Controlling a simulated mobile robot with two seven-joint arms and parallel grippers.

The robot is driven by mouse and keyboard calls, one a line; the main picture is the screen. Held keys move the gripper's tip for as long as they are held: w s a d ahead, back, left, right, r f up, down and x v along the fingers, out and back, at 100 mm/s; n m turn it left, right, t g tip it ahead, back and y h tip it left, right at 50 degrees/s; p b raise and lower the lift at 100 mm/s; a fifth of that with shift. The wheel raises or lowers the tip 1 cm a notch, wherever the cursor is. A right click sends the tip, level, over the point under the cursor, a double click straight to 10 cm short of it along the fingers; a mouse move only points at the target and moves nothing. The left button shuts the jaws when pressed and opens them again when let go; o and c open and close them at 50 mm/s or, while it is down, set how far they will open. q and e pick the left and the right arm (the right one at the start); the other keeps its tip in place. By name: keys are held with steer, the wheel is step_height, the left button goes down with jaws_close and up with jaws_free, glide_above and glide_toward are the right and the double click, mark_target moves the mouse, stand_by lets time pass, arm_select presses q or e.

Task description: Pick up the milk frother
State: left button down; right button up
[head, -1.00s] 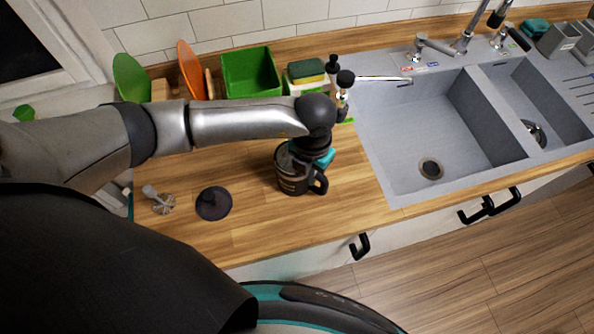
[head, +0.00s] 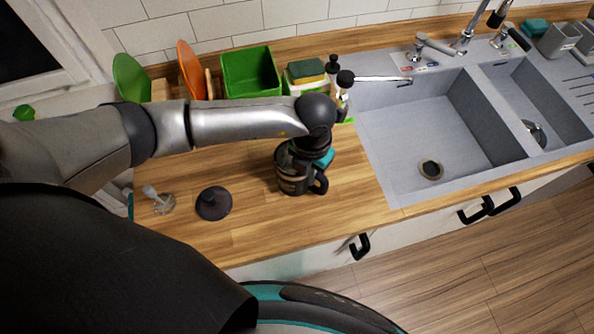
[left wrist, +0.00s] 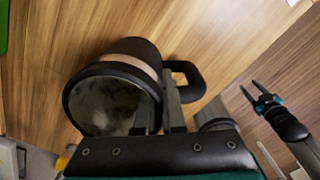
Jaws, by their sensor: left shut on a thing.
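The milk frother (head: 288,183) is a black jug with a pale band and a side handle. It stands upright on the wooden counter, left of the sink. In the left wrist view the frother (left wrist: 105,95) shows its round open top and its handle at the right. My left gripper (head: 308,160) points down at the frother's handle side, its fingers partly hidden by the wrist in the head view. In the left wrist view its fingers (left wrist: 160,98) are close together at the rim, shut on the frother's wall. My right gripper (left wrist: 262,92) is apart, open and empty.
A dark round piece with a knob (head: 214,204) and a small metal piece (head: 158,200) lie at the left. A green bin (head: 250,72), sponges (head: 306,70) and bottles (head: 343,92) stand behind. The grey sink (head: 392,188) is at the right. The front counter is clear.

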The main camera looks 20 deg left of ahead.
arm_select(q)
steer(key=shift+r, duration=0.2)
step_height(320, 180, up, 20)
steer(key=shift+f+b, duration=0.25)
steer(key=shift+b, duration=0.05)
stand_by(1.1)
